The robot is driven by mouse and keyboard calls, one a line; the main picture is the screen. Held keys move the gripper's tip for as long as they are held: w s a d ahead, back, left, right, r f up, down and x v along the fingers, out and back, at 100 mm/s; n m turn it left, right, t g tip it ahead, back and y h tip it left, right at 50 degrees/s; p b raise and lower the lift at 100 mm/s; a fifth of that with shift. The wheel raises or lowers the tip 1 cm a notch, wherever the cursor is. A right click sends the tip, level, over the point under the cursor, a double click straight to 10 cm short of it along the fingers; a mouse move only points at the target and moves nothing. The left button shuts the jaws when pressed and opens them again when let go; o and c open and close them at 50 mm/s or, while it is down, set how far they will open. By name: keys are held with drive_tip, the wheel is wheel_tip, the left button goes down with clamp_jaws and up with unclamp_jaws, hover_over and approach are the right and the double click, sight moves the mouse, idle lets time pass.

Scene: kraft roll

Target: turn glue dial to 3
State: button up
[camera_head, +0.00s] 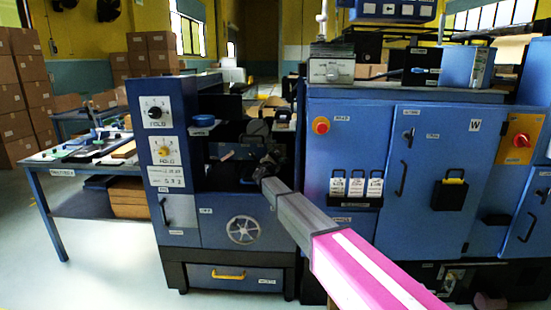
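Two dials sit one above the other on the blue column at the left of the machine. The upper is a black knob (155,113) on a white plate whose label looks like "FOLD". The lower is a yellow knob (164,151) on a white plate; its label is too small to read surely. A grey box with another small knob (331,73) stands on top of the machine. I cannot tell which is the glue dial, nor read any setting. My gripper (262,166) is dark, in front of the shadowed machine bay, right of the column and apart from the dials. Its fingers are unclear.
A handwheel (243,230) and a drawer with a yellow handle (229,275) are below the bay. A blue cabinet (345,205) with a red button stands right of my arm. A worktable (60,172) stands at left. The floor at front left is clear.

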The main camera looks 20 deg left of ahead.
drive_tip(key=shift+s, duration=0.15)
drive_tip(key=v, duration=1)
drive_tip(key=shift+s, duration=0.25)
